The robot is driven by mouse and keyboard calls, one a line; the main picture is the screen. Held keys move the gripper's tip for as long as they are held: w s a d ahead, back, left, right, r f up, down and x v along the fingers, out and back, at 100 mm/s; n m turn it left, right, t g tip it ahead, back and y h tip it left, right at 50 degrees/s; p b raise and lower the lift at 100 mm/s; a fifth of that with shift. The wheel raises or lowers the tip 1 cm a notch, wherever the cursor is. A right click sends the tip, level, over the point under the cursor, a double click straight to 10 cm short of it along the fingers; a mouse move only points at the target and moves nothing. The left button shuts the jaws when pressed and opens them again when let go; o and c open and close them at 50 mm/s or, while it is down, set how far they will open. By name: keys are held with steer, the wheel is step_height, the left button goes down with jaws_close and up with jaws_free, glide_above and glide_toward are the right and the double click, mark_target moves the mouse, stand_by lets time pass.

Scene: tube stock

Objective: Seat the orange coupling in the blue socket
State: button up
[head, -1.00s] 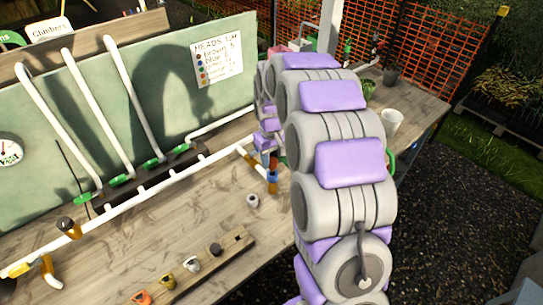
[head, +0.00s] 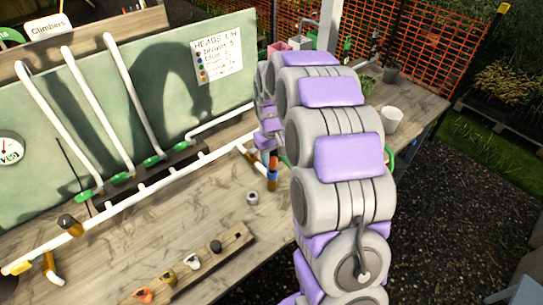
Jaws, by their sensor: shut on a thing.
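The orange coupling (head: 273,161) is a small piece near the back middle of the bench, at the lower end of my gripper. My gripper (head: 270,150) is shut on it, though its fingers are small and partly hidden by my arm. The blue socket (head: 272,174) is directly below the coupling, on top of a brown upright stub on the white pipework. The coupling looks in line with the socket and very close to it or touching. I cannot tell how deep it sits.
A white pipe (head: 140,192) runs along the bench before a green panel (head: 170,80). A grey ring (head: 252,198) stands on the bench. A wooden rack (head: 205,266) in front holds several coloured heads. A white cup (head: 392,119) stands at right.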

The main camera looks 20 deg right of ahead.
steer(key=shift+s+f+p, duration=0.1)
steer(key=shift+f+p, duration=0.2)
steer(key=shift+f, duration=1.3)
stand_by(1.3)
steer(key=o, duration=1.1)
step_height(320, 180, up, 17)
steer(key=p, duration=0.3)
steer(key=shift+f, duration=0.15)
steer(key=s+a+r+g, duration=0.1)
steer(key=s+a+r, duration=0.15)
steer(key=s, duration=0.65)
steer(key=s+a+r, duration=0.2)
steer(key=s+a, duration=0.2)
steer(key=s, duration=0.6)
steer(key=shift+m+g, duration=0.4)
steer(key=shift+m, duration=0.5)
steer(key=s+f, duration=0.1)
steer(key=s, duration=0.5)
steer(key=s+a+f, duration=0.1)
steer(key=s, duration=0.5)
steer(key=s+f, duration=0.1)
steer(key=s, duration=0.5)
steer(key=shift+a+f, duration=0.25)
steer(key=shift+a, duration=0.05)
